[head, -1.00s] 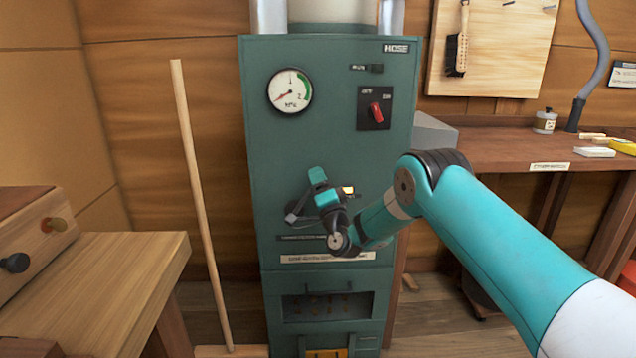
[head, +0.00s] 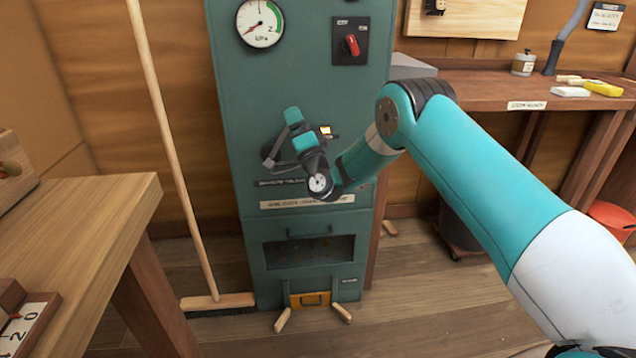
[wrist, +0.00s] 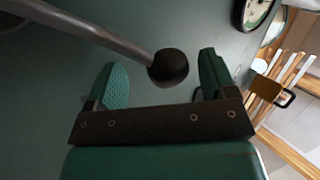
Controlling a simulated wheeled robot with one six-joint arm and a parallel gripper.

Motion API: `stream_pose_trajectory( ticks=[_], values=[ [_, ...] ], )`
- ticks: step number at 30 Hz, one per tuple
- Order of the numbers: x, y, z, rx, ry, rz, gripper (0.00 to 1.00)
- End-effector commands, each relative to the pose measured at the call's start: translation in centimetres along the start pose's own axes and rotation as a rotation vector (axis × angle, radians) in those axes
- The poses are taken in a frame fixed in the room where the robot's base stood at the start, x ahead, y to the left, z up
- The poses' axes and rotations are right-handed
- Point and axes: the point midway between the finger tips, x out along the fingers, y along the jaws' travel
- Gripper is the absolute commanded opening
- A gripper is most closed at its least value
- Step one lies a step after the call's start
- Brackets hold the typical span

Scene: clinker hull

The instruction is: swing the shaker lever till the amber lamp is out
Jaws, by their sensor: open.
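The shaker lever (wrist: 115,37) is a grey rod with a black ball knob (wrist: 168,67). In the wrist view it enters from the upper left and its knob lies between the fingertips, with gaps either side. My gripper (wrist: 161,65) is open around the knob, not closed on it. In the head view my gripper (head: 297,129) is in front of the green cabinet (head: 300,85) and hides most of the lever.
A pressure gauge (head: 260,22) and a red rotary switch (head: 351,45) sit higher on the cabinet. A broom (head: 170,130) leans at its left. A wooden bench (head: 80,235) stands at left, a workbench (head: 490,93) at right.

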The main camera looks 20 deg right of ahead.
Motion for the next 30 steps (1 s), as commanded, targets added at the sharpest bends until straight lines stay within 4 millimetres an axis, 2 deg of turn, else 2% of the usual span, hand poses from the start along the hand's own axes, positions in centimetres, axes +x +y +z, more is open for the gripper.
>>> stream_pose_trajectory(
  ticks=[1, 17, 30],
  values=[
    [-0.8, 0.8, 0.3, 0.000, 0.001, -0.001, 0.78],
    [-5.0, 0.7, 0.2, 0.000, 0.000, -0.002, 0.78],
    [-9.5, 0.7, 0.3, 0.001, -0.001, -0.001, 0.78]
  ],
)
